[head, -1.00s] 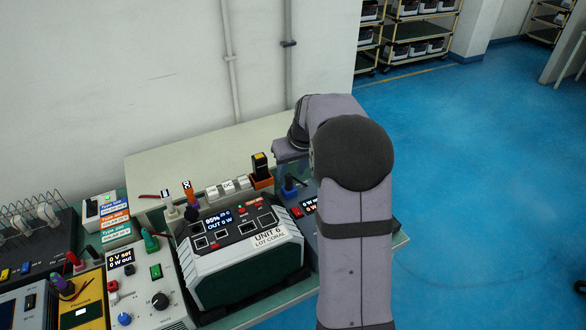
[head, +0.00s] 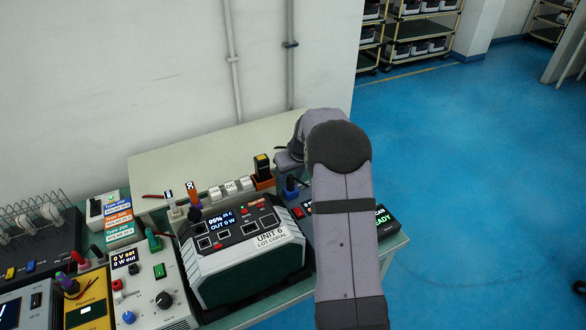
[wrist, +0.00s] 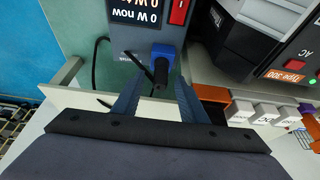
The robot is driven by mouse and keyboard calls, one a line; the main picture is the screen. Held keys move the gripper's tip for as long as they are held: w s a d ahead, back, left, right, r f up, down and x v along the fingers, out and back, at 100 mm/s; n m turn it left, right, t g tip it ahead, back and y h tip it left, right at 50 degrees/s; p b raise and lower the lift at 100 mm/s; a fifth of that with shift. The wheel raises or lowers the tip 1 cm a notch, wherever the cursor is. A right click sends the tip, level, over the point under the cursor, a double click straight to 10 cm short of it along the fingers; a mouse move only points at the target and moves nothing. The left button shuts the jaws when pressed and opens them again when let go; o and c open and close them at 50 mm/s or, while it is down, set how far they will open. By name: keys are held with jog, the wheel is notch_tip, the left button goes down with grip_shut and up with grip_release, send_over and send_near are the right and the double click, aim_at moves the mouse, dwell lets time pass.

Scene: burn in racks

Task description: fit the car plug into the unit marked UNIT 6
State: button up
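UNIT 6 (head: 240,258) is a black and grey power unit with a lit screen and several sockets on its sloped top, left of my arm. A blue plug or socket piece with a black stem (wrist: 162,55) stands by a grey meter box (wrist: 140,40) reading 0 W; it also shows in the head view (head: 291,188). I cannot tell whether it is the car plug. My gripper (wrist: 157,88) is open, its two blue fingers on either side of the black stem with gaps. In the head view my arm hides most of the gripper.
Upright connectors stand behind UNIT 6: an orange one (head: 194,195) and a black and yellow one (head: 262,168). White tiles (wrist: 272,112) lie beside the orange holder (wrist: 211,93). A white supply (head: 145,290) stands left.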

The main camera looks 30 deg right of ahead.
jog(key=shift+w+f, duration=0.25)
jog(key=shift+f, duration=0.4)
grip_shut()
jog(key=shift+r+p, duration=0.65)
jog(key=shift+r, duration=0.35)
dwell(1.1)
jog(key=shift+r+p, duration=0.85)
jog(key=shift+r, duration=0.55)
